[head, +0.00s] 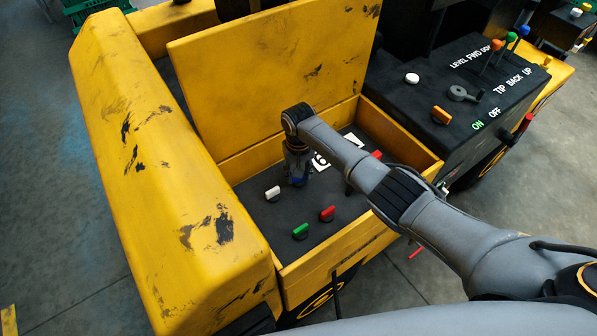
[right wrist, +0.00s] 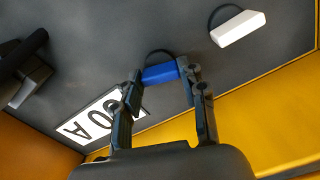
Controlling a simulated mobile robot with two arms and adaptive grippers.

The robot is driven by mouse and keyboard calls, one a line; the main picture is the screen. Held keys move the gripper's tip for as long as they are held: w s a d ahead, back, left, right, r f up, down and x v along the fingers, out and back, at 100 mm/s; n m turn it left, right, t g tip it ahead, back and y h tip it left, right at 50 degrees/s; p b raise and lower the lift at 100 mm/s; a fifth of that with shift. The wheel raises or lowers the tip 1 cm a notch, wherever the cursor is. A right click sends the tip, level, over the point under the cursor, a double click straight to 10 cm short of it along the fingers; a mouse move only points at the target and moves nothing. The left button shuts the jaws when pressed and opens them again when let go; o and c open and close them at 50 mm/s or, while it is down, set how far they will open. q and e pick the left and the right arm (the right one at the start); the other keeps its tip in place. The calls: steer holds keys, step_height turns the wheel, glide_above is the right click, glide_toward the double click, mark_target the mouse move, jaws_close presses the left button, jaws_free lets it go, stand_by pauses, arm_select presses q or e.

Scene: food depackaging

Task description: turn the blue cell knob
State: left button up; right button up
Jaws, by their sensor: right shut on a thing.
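The blue cell knob (right wrist: 160,74) is on the dark panel inside the open yellow box. In the right wrist view it sits between the two fingertips of my right gripper (right wrist: 164,80), one finger on each side. My right gripper is shut on the knob. In the head view my right gripper (head: 297,177) points down at the panel, and it hides most of the knob. My left gripper is in neither view.
A white knob (head: 272,193), a green knob (head: 300,231) and a red knob (head: 328,213) stand near the gripper on the panel. Another red knob (head: 376,154) is partly behind my arm. The raised yellow lid (head: 270,75) and box walls enclose the panel.

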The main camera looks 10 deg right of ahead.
steer(key=shift+n, duration=1.7)
steer(key=o, duration=1.1)
steer(key=shift+o, duration=0.2)
steer(key=shift+r, duration=0.1)
step_height(320, 180, up, 12)
